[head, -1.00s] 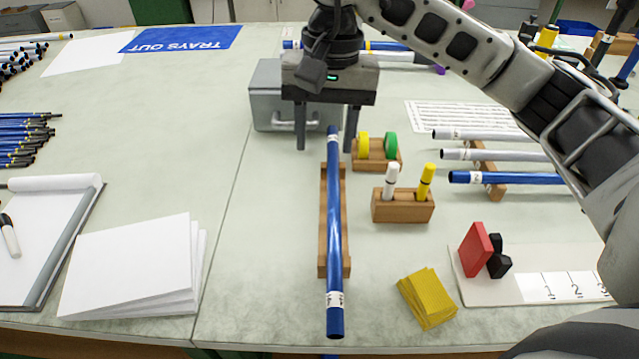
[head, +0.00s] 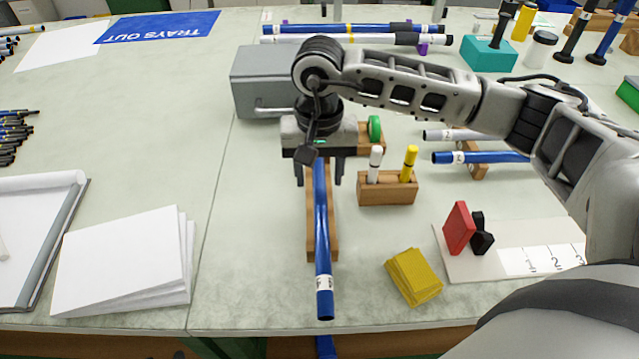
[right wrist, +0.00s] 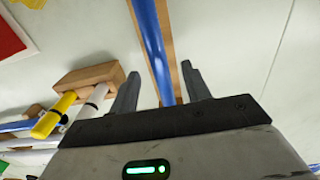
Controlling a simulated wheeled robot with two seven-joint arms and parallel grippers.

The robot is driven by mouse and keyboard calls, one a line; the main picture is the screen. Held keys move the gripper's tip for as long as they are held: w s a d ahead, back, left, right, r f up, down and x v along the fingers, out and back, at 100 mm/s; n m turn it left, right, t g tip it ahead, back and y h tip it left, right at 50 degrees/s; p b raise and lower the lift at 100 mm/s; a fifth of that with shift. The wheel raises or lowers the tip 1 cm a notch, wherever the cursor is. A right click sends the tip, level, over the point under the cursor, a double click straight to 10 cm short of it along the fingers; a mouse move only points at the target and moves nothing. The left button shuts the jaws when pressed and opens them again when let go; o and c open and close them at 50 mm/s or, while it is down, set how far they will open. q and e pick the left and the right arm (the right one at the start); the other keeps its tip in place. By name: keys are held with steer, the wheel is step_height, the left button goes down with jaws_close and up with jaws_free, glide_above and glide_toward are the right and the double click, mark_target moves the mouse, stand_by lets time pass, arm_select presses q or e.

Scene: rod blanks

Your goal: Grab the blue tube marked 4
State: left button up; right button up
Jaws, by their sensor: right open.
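A blue tube (head: 322,240) with white marked bands lies lengthwise on a wooden rest (head: 332,245) in the middle of the table; its marks are too small to read for sure. It also shows in the right wrist view (right wrist: 152,45). My right gripper (head: 319,182) is open and points down over the far part of this tube. Its two fingers stand on either side of the tube, apart from it. Another blue tube (head: 490,157) with a white band lies on a rack at the right. My left gripper is not in view.
A wooden block with a white and a yellow marker (head: 387,190) stands close to the right of my gripper. A grey metal box (head: 262,85) stands behind. Yellow notes (head: 413,276) and a red block (head: 459,228) lie at right. White paper (head: 125,262) lies left.

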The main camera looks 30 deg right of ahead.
mark_target(320, 191)
steer(key=shift+f, duration=1.45)
jaws_close()
steer(key=shift+r, duration=0.1)
